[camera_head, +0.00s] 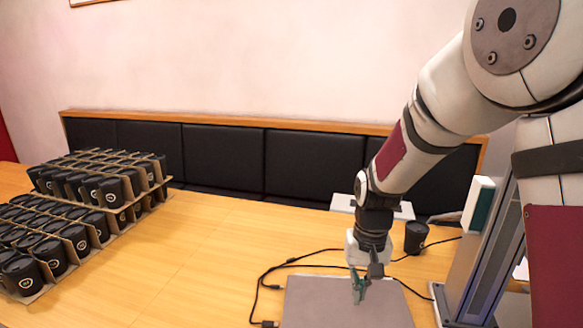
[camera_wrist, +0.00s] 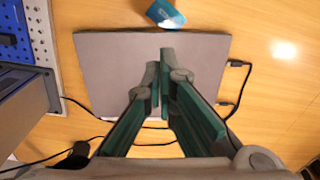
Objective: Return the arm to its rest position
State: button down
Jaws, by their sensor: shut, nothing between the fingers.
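My arm reaches down from the upper right in the head view. My gripper (camera_head: 358,290) is shut and empty, pointing down over a flat grey panel (camera_head: 320,305) on the wooden table. In the wrist view my gripper (camera_wrist: 160,75) has its green-sided fingers together over the same grey panel (camera_wrist: 105,60). I cannot tell the exact height above the panel.
Black cups (camera_head: 75,235) stand in stacked cardboard trays at the left. One black cup (camera_head: 416,237) stands behind the panel, near a grey upright machine (camera_head: 485,265). Black cables (camera_head: 262,280) run around the panel. A teal object (camera_wrist: 165,14) lies beyond it. The middle table is clear.

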jog(key=s+d+r+t, duration=0.2)
jog(key=s+r, duration=0.7)
jog(key=r, duration=0.4)
jog(key=s+d+r+t, duration=0.1)
jog(key=s+r, duration=0.1)
jog(key=s, duration=0.4)
jog(key=s+d+r+n+t, duration=0.1)
jog(key=s+r+t, duration=0.1)
jog(key=s, duration=0.5)
jog(key=shift+d+r, duration=0.15)
jog(key=shift+r, duration=0.6)
